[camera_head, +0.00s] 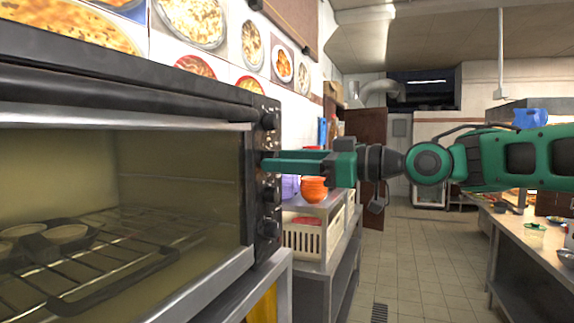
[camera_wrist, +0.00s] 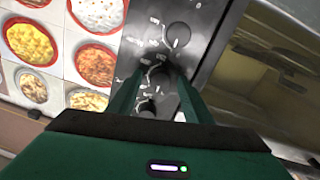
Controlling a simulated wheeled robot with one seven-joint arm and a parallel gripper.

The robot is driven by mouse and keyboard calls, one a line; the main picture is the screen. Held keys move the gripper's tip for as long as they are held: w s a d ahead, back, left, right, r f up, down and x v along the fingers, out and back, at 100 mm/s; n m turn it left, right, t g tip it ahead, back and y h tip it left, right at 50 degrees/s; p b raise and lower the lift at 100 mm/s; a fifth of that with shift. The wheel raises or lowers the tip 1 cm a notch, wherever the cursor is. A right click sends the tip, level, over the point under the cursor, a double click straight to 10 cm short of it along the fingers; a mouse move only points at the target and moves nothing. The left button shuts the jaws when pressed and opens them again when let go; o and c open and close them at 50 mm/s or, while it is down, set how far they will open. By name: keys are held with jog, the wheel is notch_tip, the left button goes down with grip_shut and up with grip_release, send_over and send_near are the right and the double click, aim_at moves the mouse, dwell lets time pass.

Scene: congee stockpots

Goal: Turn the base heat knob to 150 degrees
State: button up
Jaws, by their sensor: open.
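The oven's control panel (camera_head: 262,175) carries a column of dark round knobs on its right front. A top knob (camera_head: 268,121) and two lower knobs (camera_head: 271,194) (camera_head: 268,228) show in the head view. My gripper (camera_head: 267,161) reaches in from the right, its green fingertips at the second knob from the top, which they largely hide. In the wrist view, a knob (camera_wrist: 158,76) lies between the two spread fingertips; contact cannot be told. Neighbouring knobs show beyond it (camera_wrist: 179,35) and nearer (camera_wrist: 146,108). Panel markings are too small to read, so I cannot tell which knob is base heat.
The oven's glass door (camera_head: 120,190) is left of the panel, with a rack and round dishes visible inside. The tiled aisle (camera_head: 410,260) is clear; a counter (camera_head: 530,235) lines the right.

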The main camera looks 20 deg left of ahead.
jog(key=c, duration=1.1)
jog(key=shift+o, duration=0.2)
